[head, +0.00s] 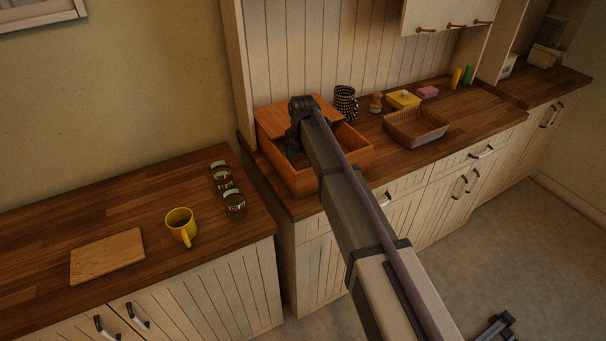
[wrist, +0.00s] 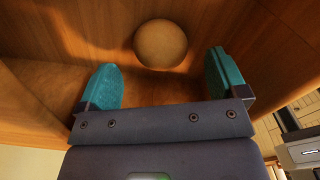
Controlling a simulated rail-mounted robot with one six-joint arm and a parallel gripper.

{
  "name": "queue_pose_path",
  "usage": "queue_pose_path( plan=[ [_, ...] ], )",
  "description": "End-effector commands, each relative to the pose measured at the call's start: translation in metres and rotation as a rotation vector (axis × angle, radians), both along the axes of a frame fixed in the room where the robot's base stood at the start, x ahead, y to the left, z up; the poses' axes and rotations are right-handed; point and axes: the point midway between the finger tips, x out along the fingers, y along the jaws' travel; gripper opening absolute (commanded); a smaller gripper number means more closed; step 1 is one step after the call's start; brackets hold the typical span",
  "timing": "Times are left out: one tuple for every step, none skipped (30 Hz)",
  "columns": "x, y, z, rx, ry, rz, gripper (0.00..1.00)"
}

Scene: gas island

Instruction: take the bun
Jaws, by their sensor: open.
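The bun (wrist: 160,44) is round and light brown. In the wrist view it lies inside the wooden box, close to a wooden wall, ahead of my gripper (wrist: 163,82) and roughly centred between its teal fingers. The fingers are apart with nothing between them, and the bun is beyond their tips. In the head view my arm reaches into the open wooden box (head: 346,157) on the counter, and my gripper (head: 292,155) is mostly hidden by the arm and box. The bun cannot be seen in the head view.
A black-and-white patterned jar (head: 345,102) stands behind the box. A wicker basket (head: 416,127) and a yellow dish (head: 403,99) are to the right. The box walls surround my gripper closely.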

Motion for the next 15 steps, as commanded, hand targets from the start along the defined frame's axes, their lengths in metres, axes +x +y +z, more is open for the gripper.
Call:
queue_pose_path(
  plan=[
    [0.0,-0.001,-0.022,0.0,0.0,0.0,0.91],
    [0.0,-0.002,-0.028,0.0,0.0,0.0,0.91],
    [0.0,-0.001,-0.034,0.0,0.0,0.0,0.91],
    [0.0,-0.001,-0.038,0.0,0.0,0.0,0.91],
    [0.0,-0.001,-0.039,0.0,0.0,0.0,0.91],
    [0.0,-0.001,-0.039,0.0,0.0,0.0,0.91],
    [0.0,-0.001,-0.038,0.0,0.0,0.0,0.91],
    [0.0,-0.001,-0.037,0.0,0.0,0.0,0.91],
    [0.0,-0.001,-0.035,0.0,0.0,0.0,0.91],
    [0.0,-0.001,-0.035,0.0,0.0,0.0,0.91],
    [0.0,-0.001,-0.035,0.0,0.0,0.0,0.91],
    [0.0,-0.001,-0.035,0.0,0.0,0.0,0.9],
    [0.0,-0.001,-0.035,0.0,0.0,0.0,0.87],
    [0.0,-0.001,-0.035,0.0,0.0,0.0,0.85],
    [0.0,-0.001,-0.035,0.0,0.0,0.0,0.81]
  ],
)
